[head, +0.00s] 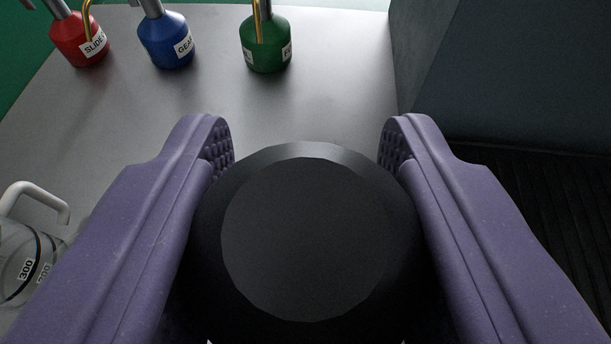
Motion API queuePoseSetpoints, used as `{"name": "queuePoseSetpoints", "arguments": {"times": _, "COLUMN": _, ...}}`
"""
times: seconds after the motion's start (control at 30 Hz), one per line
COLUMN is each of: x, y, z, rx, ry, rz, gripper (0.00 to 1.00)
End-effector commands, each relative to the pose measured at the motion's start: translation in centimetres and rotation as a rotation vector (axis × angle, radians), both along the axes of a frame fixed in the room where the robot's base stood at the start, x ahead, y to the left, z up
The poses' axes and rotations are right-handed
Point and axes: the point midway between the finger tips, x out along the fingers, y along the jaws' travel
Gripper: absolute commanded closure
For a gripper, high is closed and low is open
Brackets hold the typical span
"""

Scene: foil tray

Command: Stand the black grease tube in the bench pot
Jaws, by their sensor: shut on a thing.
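My gripper (307,150) has two purple fingers, one on each side of a large black round thing, which I take to be the black grease tube (305,240). The fingers are shut on it. Its flat round end faces the camera and fills the lower middle of the head view. The rest of its length is hidden behind that end. I cannot tell whether its far end touches anything. I see nothing that I can name as the bench pot.
On the grey bench (310,105) stand a red oil can (75,45), a blue oil can (160,45) and a green oil can (266,45) at the back. A clear measuring jug (22,265) is at left. A dark block (500,75) and ridged dark surface (530,190) are right.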

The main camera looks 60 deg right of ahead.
Motion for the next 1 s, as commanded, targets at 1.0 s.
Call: {"name": "queuePoseSetpoints", "arguments": {"times": 1.0, "x": 0.0, "y": 0.0, "z": -5.6, "rx": -0.001, "ry": 0.000, "rz": 0.000, "gripper": 0.91}}
